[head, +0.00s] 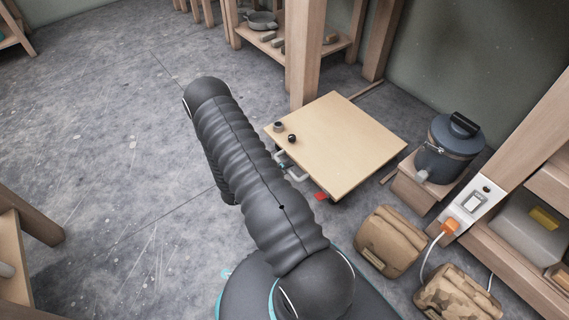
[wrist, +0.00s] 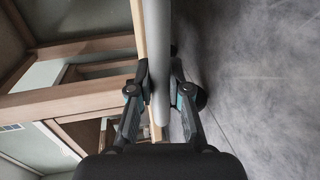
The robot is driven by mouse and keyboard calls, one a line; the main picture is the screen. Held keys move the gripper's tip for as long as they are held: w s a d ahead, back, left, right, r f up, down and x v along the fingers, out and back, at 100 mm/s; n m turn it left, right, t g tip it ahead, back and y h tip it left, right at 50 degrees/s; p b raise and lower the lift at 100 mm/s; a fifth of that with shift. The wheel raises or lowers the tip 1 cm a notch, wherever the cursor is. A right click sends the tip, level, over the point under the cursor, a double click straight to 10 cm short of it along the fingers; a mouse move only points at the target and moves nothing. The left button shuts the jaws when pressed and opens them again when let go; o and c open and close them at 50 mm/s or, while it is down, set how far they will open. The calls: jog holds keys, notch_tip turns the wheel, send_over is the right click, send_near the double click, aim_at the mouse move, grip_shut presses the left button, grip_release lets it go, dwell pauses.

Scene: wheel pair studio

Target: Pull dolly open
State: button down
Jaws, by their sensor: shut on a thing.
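The dolly (head: 345,140) is a low platform with a square pale wooden top, standing on the concrete floor right of my arm. A light grey handle (head: 296,174) shows at its near left edge. In the wrist view the handle is a grey bar (wrist: 158,35) running up the picture, beside the pale edge of the dolly top (wrist: 138,25). My gripper (wrist: 159,88) has one finger on each side of the bar and is shut on it. In the head view my arm hides most of the gripper.
Two small dark cups (head: 291,139) sit on the dolly's left corner. A red piece (head: 321,196) shows under its near edge. A blue lidded bucket (head: 450,145), a tan bag (head: 388,241) and a camouflage bag (head: 455,293) stand to the right. Open floor (head: 110,130) lies left.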

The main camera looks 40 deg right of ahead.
jog(key=shift+d, duration=0.1)
jog(key=c, duration=1.1)
grip_release()
jog(key=v, duration=1.2)
